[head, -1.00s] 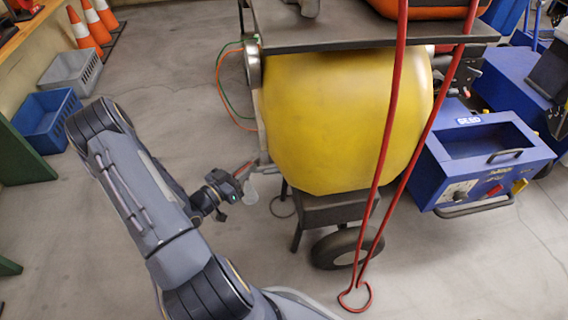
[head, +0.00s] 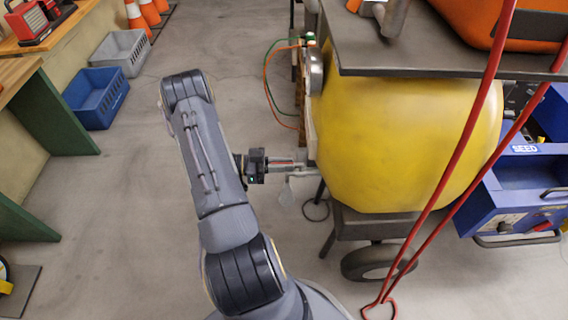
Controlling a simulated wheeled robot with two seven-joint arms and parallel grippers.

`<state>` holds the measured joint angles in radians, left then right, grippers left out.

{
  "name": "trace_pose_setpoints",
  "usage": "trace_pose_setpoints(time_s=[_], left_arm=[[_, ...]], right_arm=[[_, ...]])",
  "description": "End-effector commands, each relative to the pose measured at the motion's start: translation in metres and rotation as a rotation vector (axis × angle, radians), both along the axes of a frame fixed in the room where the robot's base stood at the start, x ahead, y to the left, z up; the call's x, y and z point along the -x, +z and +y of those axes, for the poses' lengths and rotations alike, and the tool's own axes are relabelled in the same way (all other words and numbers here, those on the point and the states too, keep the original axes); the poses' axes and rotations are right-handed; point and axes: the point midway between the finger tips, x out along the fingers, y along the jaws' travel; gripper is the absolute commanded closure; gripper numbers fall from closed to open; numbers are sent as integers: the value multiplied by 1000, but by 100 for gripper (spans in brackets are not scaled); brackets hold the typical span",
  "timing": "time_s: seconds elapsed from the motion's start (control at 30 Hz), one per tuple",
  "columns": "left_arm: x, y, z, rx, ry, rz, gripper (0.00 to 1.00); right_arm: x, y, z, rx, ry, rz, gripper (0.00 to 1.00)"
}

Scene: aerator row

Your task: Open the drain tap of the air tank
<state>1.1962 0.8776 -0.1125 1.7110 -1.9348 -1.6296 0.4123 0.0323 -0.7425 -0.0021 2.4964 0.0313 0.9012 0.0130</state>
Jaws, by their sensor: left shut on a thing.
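The air tank (head: 405,140) is the large yellow tank on the right of the middle. The drain tap (head: 303,170) sticks out from its lower left side on a short grey fitting. My left gripper (head: 287,164) reaches in from the left and is shut on the tap's red handle, which shows only as a thin red strip between the fingers. A small pale cup-like piece (head: 286,193) hangs just below the tap. The fingers hide most of the handle, so its exact angle is hard to tell. My right gripper is not in view.
A red hose or bar (head: 450,165) runs down in front of the tank. A wheel (head: 378,263) stands below it. A blue machine (head: 515,195) is at the right. A blue crate (head: 97,98) and grey crate (head: 121,50) lie at the left. Floor between is clear.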

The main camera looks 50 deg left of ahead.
Motion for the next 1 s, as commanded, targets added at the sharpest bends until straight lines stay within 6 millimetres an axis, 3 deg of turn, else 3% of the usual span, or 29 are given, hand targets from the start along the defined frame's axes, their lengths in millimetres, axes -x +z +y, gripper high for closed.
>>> trace_pose_setpoints(time_s=[0.47,0.5,0.63,1.0], left_arm=[[-1,0,0,1,-16,-3,100],[-1,0,0,1,-16,-3,83],[-1,0,0,1,-15,-3,66],[3,1,3,-1,-12,-1,64]], right_arm=[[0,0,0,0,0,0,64],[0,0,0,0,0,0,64],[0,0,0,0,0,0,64],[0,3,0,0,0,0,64]])
